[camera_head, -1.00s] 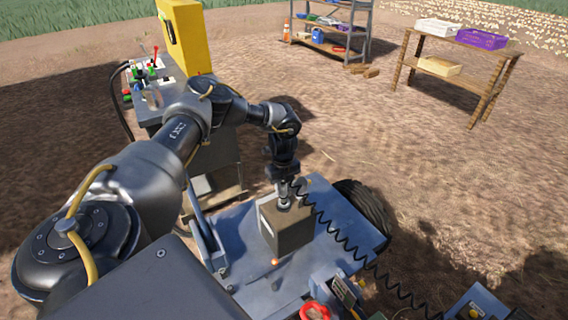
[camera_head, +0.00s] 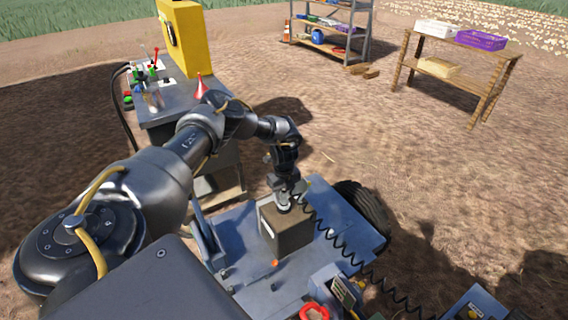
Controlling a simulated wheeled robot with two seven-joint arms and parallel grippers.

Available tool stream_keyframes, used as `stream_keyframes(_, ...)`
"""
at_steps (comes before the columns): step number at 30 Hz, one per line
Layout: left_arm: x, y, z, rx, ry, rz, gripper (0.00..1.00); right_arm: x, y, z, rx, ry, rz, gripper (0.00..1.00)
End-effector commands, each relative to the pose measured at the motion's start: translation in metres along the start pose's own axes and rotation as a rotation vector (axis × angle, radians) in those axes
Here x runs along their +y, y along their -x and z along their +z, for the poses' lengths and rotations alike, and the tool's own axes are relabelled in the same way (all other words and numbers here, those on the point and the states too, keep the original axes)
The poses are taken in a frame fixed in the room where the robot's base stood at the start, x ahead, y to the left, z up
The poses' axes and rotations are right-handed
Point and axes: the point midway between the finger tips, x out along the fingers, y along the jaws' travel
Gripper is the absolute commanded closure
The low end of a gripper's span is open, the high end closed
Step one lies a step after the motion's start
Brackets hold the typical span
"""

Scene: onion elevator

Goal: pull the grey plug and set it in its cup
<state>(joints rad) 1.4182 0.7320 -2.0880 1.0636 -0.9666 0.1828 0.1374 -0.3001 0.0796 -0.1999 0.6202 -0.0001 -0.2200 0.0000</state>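My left gripper (camera_head: 284,201) points down at the top of a brown box (camera_head: 286,234) on the blue-grey metal deck. A small light-grey round piece shows at the fingertips, on or just above the box top. It may be the grey plug, but it is too small and too covered to be sure. I cannot tell whether the fingers are closed on it. A black coiled cable (camera_head: 341,244) runs from beside the gripper toward the lower right. I cannot make out the cup for the plug. My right gripper is not in view.
The blue-grey deck (camera_head: 244,254) has a black wheel (camera_head: 362,205) at its right. A red ring-shaped part (camera_head: 314,311) is at the near edge. A control cabinet (camera_head: 186,102) with levers and a yellow box (camera_head: 185,38) stands behind my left arm. Shelves stand farther back.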

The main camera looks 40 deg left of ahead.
Motion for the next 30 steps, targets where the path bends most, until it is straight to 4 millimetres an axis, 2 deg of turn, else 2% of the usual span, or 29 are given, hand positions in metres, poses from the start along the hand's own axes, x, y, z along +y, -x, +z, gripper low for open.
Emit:
stream_keyframes(6,0.0,-0.001,0.0,0.0,0.0,0.0,0.53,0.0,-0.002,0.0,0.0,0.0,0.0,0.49)
stream_keyframes(10,0.0,-0.009,0.0,-0.001,-0.002,-0.001,0.53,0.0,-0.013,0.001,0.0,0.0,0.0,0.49)
stream_keyframes(12,-0.002,0.01,0.0,0.001,0.0,-0.006,0.53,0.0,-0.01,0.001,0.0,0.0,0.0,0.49)
stream_keyframes(18,0.007,0.049,-0.002,0.001,0.0,-0.006,0.53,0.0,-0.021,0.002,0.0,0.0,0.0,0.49)
stream_keyframes(21,0.006,0.071,-0.002,0.0,0.0,-0.005,0.53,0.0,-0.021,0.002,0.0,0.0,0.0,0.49)
stream_keyframes(25,0.006,0.09,-0.003,0.0,0.0,-0.004,0.53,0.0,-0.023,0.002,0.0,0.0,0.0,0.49)
stream_keyframes(30,0.007,0.102,-0.003,0.0,0.0,-0.001,0.53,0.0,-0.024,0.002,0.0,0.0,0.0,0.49)
